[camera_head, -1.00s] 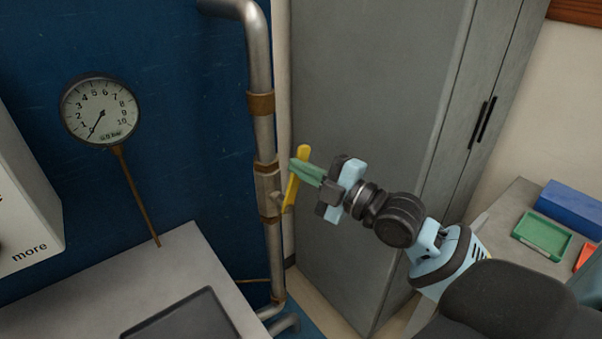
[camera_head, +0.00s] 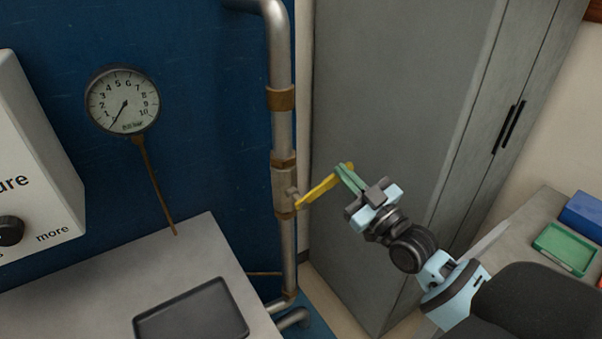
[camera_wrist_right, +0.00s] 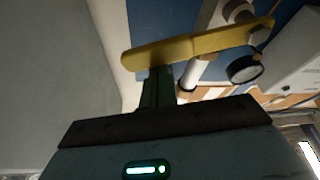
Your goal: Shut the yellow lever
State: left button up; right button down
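The yellow lever (camera_head: 322,187) sits on a valve on the vertical pipe (camera_head: 283,145). It slants up to the right in the head view, away from the pipe. My right gripper (camera_head: 345,173) is at the lever's outer end, its green fingers close together. In the right wrist view the lever (camera_wrist_right: 200,45) crosses over the fingers (camera_wrist_right: 157,88) and hides their tips. The fingers look shut beside the lever, with nothing visible between them; they appear to touch it. My left gripper is in neither view.
A round pressure gauge (camera_head: 122,101) hangs on the blue wall, its needle at the low end. A grey cabinet (camera_head: 400,120) stands right behind the lever. A dark tray (camera_head: 192,314) lies on the bench at lower left. A green tray (camera_head: 566,247) is at the right.

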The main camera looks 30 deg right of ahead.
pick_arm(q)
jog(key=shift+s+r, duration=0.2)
pick_arm(e)
jog(key=f+m+h, duration=0.1)
jog(key=m, duration=0.1)
jog(key=d+f+m+h, duration=0.1)
jog(key=f+m, duration=0.1)
jog(key=m, duration=0.1)
jog(key=shift+f+t, duration=0.2)
jog(key=shift+t, duration=0.1)
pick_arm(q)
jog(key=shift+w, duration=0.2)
